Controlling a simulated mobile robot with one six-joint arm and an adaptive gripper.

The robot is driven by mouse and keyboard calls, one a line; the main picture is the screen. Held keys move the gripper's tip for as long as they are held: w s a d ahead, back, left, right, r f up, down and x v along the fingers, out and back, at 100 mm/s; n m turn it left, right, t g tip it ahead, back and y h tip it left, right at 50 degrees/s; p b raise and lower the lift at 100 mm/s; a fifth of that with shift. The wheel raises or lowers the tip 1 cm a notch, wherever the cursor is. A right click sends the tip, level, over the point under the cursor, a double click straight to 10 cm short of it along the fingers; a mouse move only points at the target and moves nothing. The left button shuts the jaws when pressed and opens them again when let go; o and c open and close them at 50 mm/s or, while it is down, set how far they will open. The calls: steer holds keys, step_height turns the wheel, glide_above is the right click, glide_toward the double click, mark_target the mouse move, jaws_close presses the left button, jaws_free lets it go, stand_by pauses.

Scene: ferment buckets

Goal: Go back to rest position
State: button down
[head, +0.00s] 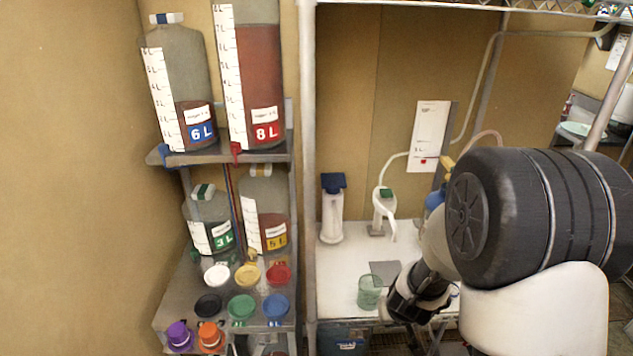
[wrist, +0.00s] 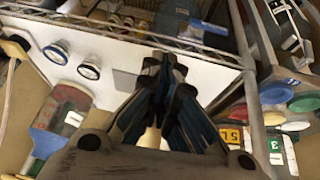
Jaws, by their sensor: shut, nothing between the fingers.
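My gripper (wrist: 165,68) is shut and empty, with its dark fingers together in the wrist view. In the head view, my bent arm fills the right side and its wrist end hangs over the white table (head: 340,265). The fingertips are not clear there. A greenish clear cup (head: 370,292) stands on the table just left of my wrist. A flat grey square (head: 385,272) lies behind the cup.
A rack on the left holds bottles marked 6L (head: 182,90), 8L (head: 258,80), 3L (head: 210,220) and 5L (head: 265,215). Coloured lids (head: 243,306) lie on its lower shelf.

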steer(key=s+a+r+y+b, duration=0.2)
steer(key=s+a+r+b, duration=0.25)
steer(key=s+r, duration=0.55)
steer(key=s+r+h+b, duration=0.1)
steer(key=s+r+b, duration=0.2)
steer(key=s, duration=1.2)
step_height(320, 180, up, 3)
steer(key=shift+d+f+g, duration=0.2)
steer(key=shift+d+g, duration=0.05)
steer(key=shift+g, duration=0.05)
